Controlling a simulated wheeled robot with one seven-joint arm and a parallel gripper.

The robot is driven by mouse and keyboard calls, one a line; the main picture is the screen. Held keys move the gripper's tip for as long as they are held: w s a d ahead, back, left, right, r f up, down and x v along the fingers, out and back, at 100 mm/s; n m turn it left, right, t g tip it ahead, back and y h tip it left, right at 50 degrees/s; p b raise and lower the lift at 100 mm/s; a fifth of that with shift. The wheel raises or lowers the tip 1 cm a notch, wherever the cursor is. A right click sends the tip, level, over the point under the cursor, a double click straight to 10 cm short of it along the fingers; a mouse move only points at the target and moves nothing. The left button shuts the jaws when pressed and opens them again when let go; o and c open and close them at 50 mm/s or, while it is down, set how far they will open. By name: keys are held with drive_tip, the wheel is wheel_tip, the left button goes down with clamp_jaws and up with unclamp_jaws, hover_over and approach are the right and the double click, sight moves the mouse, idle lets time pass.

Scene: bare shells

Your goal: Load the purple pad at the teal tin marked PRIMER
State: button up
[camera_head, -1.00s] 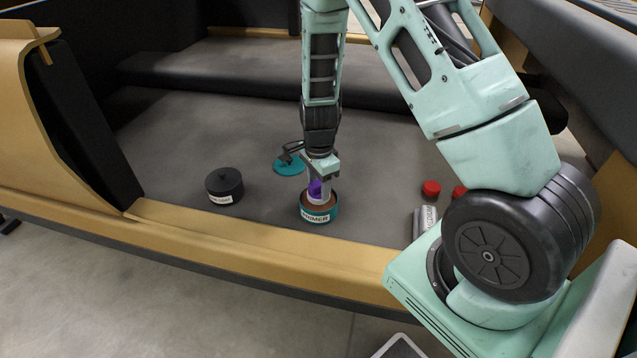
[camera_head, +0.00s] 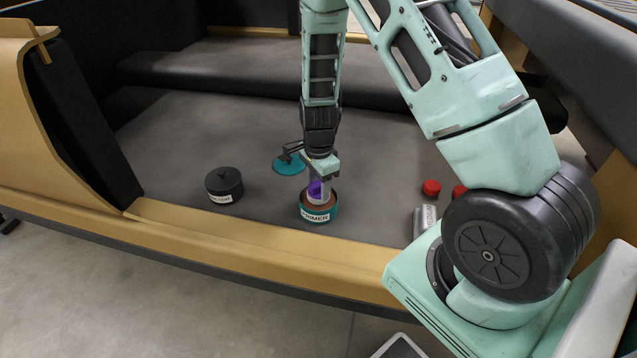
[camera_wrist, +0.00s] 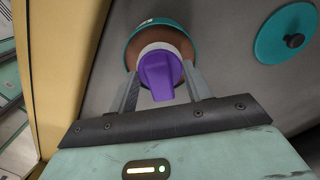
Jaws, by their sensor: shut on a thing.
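The teal tin (camera_head: 319,216) marked PRIMER stands open on the grey floor of the shell, with a brownish inside. It also shows in the wrist view (camera_wrist: 140,34). My gripper (camera_head: 318,188) is over the tin, pointing down. It is shut on the purple pad (camera_head: 315,188), whose purple grip sits between the fingers in the wrist view (camera_wrist: 160,75). The pad's pale lower part is at the tin's mouth, over the brown inside. I cannot tell whether it touches the contents.
A teal lid (camera_head: 288,166) with a dark knob lies behind the tin. A closed black tin (camera_head: 224,186) with a white label stands to the left. Red caps (camera_head: 431,188) and a grey labelled container (camera_head: 425,220) are at the right. The tan shell edge (camera_head: 240,243) runs in front.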

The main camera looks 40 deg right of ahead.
sight(319, 183)
drive_tip(key=shift+f, duration=0.45)
idle(1.4)
wheel_tip(319, 183, up, 7)
drive_tip(key=p, duration=0.6)
drive_tip(key=shift+r+p, duration=0.15)
drive_tip(key=shift+p, duration=0.2)
idle(0.6)
